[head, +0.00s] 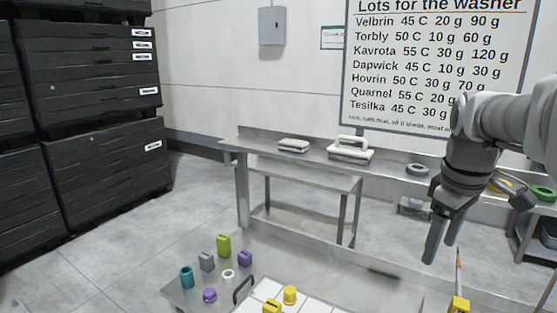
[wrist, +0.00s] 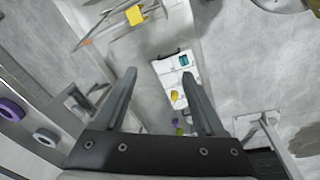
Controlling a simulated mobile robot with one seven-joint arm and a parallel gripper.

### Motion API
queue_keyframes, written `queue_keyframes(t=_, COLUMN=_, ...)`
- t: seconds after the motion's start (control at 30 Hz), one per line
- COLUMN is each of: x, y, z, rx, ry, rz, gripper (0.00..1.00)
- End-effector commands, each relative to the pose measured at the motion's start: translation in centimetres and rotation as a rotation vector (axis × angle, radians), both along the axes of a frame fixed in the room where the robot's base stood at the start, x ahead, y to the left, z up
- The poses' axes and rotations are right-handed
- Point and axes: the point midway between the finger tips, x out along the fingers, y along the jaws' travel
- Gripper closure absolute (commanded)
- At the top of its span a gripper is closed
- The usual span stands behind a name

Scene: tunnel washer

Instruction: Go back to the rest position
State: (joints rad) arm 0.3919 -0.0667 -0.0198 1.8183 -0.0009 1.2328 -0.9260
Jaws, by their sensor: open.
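My gripper (head: 437,238) hangs at the right of the head view, fingers pointing down, above the right part of the near steel table. In the wrist view my gripper (wrist: 160,92) has its two fingers wide apart with nothing between them that it holds. A white tiled tray (wrist: 190,98) shows far below, between and beyond the fingers. The task names no other object.
The near steel table (head: 215,290) bears a white tray (head: 262,290) with yellow pieces, and several small coloured blocks at its left. A back bench (head: 310,160) holds white items and a grey ring. Black cabinets (head: 100,120) stand left. Floor shows between.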

Motion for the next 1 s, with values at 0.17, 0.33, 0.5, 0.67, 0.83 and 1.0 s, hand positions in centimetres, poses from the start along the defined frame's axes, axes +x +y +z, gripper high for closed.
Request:
queue_keyframes(t=0.17, x=-1.8, y=4.6, z=-2.3, rx=0.058, ry=-0.078, rz=-0.270, gripper=0.28)
queue_keyframes(t=0.33, x=-5.2, y=9.4, z=-3.2, rx=0.131, ry=-0.178, rz=-0.451, gripper=0.28)
queue_keyframes(t=0.5, x=-8.8, y=12.7, z=-3.4, rx=0.174, ry=-0.264, rz=-0.473, gripper=0.28)
queue_keyframes(t=0.67, x=-11.3, y=14.6, z=-4.0, rx=0.203, ry=-0.322, rz=-0.475, gripper=0.28)
queue_keyframes(t=0.83, x=-12.6, y=15.4, z=-4.5, rx=0.220, ry=-0.353, rz=-0.475, gripper=0.28)
queue_keyframes(t=1.0, x=-12.8, y=15.5, z=-4.6, rx=0.221, ry=-0.356, rz=-0.477, gripper=0.28)
